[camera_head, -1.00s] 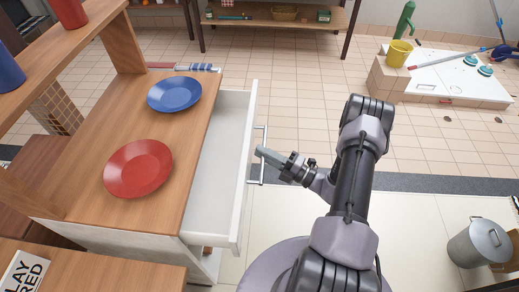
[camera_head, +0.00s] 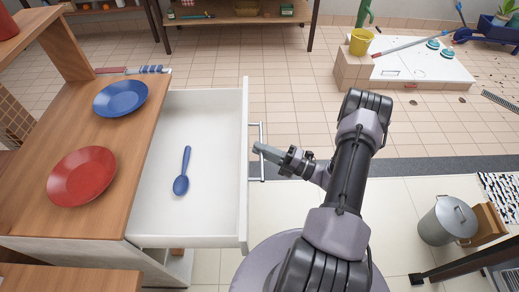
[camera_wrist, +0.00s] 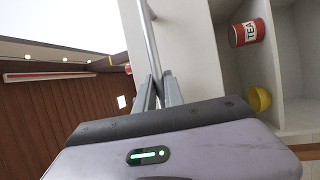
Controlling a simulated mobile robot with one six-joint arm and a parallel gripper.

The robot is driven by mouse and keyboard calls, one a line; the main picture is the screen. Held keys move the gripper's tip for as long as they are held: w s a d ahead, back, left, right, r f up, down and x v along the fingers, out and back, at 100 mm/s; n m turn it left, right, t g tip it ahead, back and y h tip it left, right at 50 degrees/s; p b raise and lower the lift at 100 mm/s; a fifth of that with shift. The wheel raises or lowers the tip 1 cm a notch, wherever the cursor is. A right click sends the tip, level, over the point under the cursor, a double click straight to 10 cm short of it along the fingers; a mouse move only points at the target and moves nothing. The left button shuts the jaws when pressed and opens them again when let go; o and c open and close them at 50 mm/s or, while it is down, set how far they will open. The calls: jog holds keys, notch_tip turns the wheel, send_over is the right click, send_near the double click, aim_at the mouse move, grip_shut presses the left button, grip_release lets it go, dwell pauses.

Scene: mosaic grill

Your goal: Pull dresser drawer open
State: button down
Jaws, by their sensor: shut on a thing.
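The dresser drawer (camera_head: 215,120) is white and stands well out from the wooden dresser top (camera_head: 135,135). A blue spoon (camera_head: 182,172) lies inside it. A metal bar handle (camera_head: 262,170) runs along the drawer's outer front. My gripper (camera_head: 260,149) is shut on the handle near its middle. In the wrist view the two fingers of my gripper (camera_wrist: 159,92) close around the bar handle (camera_wrist: 149,40), beside the pale drawer front (camera_wrist: 188,55). The fingertips' contact with the bar is partly hidden.
A blue plate (camera_head: 121,98) and a red plate (camera_head: 81,175) sit on the dresser top. A lidded metal bin (camera_head: 445,222) stands at right. In the wrist view, a red tea tin (camera_wrist: 248,32) and a yellow bowl (camera_wrist: 260,98) sit on open shelves.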

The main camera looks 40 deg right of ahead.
jog(key=c, duration=1.5)
grip_release()
jog(key=shift+o, duration=0.2)
jog(key=p+v, duration=0.2)
jog(key=v, duration=1.5)
jog(key=shift+s, duration=0.15)
jog(key=shift+d+f, duration=0.1)
